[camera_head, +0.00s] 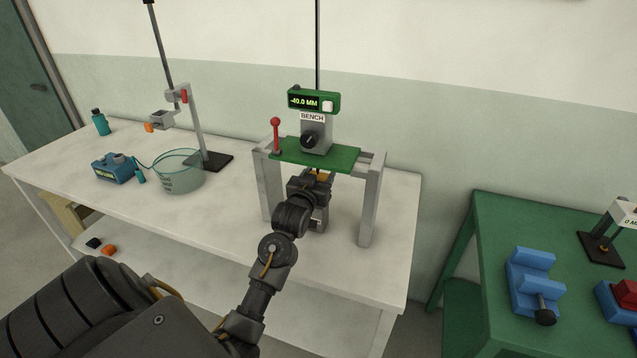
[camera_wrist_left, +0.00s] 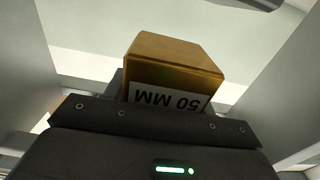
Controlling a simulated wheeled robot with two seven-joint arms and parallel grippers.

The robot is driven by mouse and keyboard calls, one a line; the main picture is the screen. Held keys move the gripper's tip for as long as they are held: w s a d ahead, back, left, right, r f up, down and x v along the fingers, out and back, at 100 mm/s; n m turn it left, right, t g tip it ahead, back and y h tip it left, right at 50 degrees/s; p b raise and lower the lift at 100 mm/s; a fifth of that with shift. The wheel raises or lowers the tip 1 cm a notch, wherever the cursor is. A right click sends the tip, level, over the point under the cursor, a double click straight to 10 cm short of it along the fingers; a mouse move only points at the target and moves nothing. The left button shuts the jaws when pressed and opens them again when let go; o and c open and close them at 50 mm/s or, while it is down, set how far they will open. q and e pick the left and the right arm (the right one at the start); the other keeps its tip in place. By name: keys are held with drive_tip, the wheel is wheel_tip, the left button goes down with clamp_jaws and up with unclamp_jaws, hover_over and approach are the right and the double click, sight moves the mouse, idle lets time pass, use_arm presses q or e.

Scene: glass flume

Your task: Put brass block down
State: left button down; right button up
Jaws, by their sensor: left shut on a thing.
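The brass block (camera_wrist_left: 172,58) is gold-coloured with a white "50 MM" label that reads upside down in the left wrist view. My left gripper (camera_head: 312,187) is shut on it, and the block stands out beyond the dark jaw. In the head view only a small bit of the block (camera_head: 321,177) shows past the gripper. The gripper is between the grey legs of the gauge stand (camera_head: 368,205), below its green top plate (camera_head: 338,158). Whether the block touches a surface below is hidden. My right gripper is not in view.
A "BENCH" gauge reading -40.0 MM (camera_head: 314,101) and a red-knobbed lever (camera_head: 276,135) stand on the green plate. Left on the white table (camera_head: 225,240) are a glass bowl (camera_head: 178,175), a blue device (camera_head: 113,168) and a clamp stand (camera_head: 197,125). A green table (camera_head: 487,215) is at right.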

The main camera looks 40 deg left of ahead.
use_arm(q)
wheel_tip(320, 180, down, 2)
drive_tip(key=shift+s+f+p, duration=0.1)
drive_tip(key=shift+f+p, duration=0.05)
drive_tip(key=shift+p, duration=0.6)
drive_tip(key=shift+f, duration=0.2)
drive_tip(key=shift+f, duration=0.15)
drive_tip(key=c, duration=0.5)
unclamp_jaws()
drive_tip(key=shift+s+f, duration=0.1)
